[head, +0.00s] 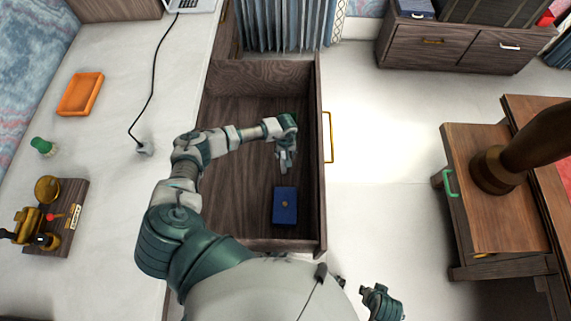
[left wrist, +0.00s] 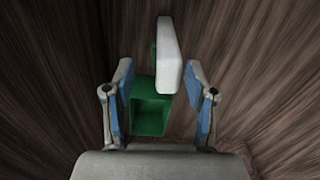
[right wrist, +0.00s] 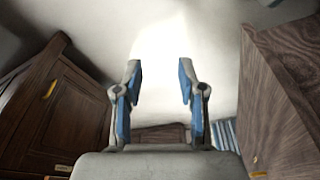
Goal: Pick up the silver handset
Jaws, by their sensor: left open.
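A pale silver-white slab, which looks like the silver handset (left wrist: 168,50), stands out in the left wrist view inside the wooden drawer (head: 235,110). Its lower end is close to my left gripper's right fingertip; I cannot tell whether they touch. A green open box (left wrist: 150,112) is just below and behind it. My left gripper (head: 286,160) is open and reaches down into the drawer; it also shows in the left wrist view (left wrist: 160,75). In the head view the handset cannot be made out at the gripper. My right gripper (right wrist: 159,78) is open and empty, over the floor.
A blue box (head: 285,205) lies in the drawer near my left gripper. The drawer's walls surround the gripper. On the desk to the left are an orange tray (head: 80,94), a green-topped item (head: 42,146) and a brass device (head: 45,215). A wooden side table (head: 490,170) stands at right.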

